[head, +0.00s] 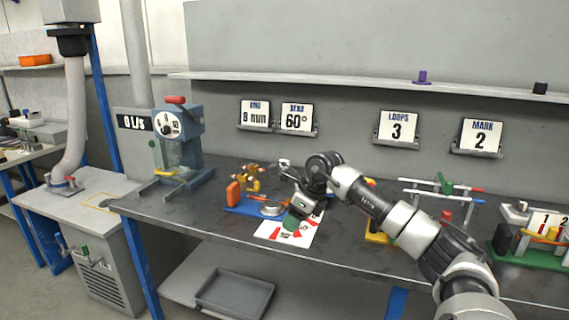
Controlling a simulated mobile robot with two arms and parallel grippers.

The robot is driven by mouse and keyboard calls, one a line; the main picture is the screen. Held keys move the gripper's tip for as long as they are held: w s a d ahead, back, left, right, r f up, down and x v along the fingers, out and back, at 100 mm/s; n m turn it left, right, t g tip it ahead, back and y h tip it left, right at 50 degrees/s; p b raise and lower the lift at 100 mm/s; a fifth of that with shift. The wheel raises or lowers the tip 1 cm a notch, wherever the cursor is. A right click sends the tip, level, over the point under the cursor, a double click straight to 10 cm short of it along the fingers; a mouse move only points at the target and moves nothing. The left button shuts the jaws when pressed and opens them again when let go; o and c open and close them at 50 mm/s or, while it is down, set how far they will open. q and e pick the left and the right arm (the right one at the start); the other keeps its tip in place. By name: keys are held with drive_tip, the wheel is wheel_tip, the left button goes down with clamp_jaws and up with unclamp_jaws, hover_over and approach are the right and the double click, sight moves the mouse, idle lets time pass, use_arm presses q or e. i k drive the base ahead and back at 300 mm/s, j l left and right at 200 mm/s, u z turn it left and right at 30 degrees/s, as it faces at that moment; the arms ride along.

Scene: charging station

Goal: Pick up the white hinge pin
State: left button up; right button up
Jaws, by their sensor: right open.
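My right gripper (299,209) reaches in from the right over the workbench (190,207). It is open and points down, above a white sheet with red marks (272,231). A green piece (291,223) shows at its fingertips; I cannot tell whether it lies between them or under them. I cannot make out the white hinge pin for certain; the gripper and arm hide part of the bench. My left gripper is not in view.
A blue tray (240,209) with an orange block (233,193) and a round metal part (272,210) is beside the gripper. A blue press (180,135) stands at left. A rod rack (440,188) and a green-based holder (532,258) stand at right. A shelf runs above.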

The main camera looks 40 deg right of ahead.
sight(283, 167)
drive_tip(key=i+l, duration=0.35)
drive_tip(key=l, duration=0.15)
drive_tip(key=i+l, duration=0.7)
drive_tip(key=l, duration=0.25)
drive_tip(key=i+l, duration=0.35)
drive_tip(key=l, duration=0.1)
